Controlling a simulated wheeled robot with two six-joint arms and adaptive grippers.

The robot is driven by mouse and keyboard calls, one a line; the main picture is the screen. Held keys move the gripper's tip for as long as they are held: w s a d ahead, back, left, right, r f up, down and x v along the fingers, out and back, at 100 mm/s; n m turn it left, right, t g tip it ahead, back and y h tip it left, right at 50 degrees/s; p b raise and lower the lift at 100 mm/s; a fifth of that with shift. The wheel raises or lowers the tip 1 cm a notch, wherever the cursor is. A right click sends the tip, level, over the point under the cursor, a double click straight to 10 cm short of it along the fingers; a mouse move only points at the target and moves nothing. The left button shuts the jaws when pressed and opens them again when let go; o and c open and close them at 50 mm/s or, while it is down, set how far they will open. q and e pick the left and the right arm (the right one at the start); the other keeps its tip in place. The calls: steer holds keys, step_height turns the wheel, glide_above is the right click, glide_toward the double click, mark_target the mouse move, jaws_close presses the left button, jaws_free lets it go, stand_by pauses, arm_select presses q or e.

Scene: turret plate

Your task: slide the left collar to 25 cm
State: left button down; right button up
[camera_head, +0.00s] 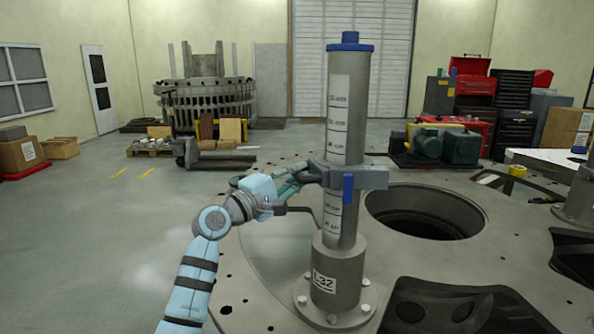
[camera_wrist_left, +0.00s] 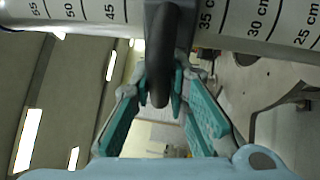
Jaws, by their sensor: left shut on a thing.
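The left collar (camera_head: 372,176) is a grey clamp around the upright grey post (camera_head: 352,100), with a blue tab on its front. My left gripper (camera_head: 312,177) comes in from the left and is shut on the collar's dark handle (camera_wrist_left: 165,40). In the left wrist view the gripper (camera_wrist_left: 168,88) has its green-padded fingers on both sides of the handle. The scale (camera_wrist_left: 250,18) shows 45 and higher on one side of the collar and 35, 30 and 25 on the other. The collar hides the marks between. My right gripper is not in view.
The post's base (camera_head: 338,275) is bolted to a large round metal plate (camera_head: 262,275). A round opening (camera_head: 425,212) lies right of the post. Dark brackets (camera_head: 455,308) sit at the front right. Part of another post base (camera_head: 580,200) shows at the right edge.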

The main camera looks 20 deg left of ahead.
arm_select(q)
step_height(320, 180, down, 18)
steer(key=b, duration=1.1)
steer(key=shift+f, duration=0.15)
steer(key=c, duration=1.9)
jaws_free()
steer(key=shift+o, duration=0.4)
steer(key=v, duration=1.2)
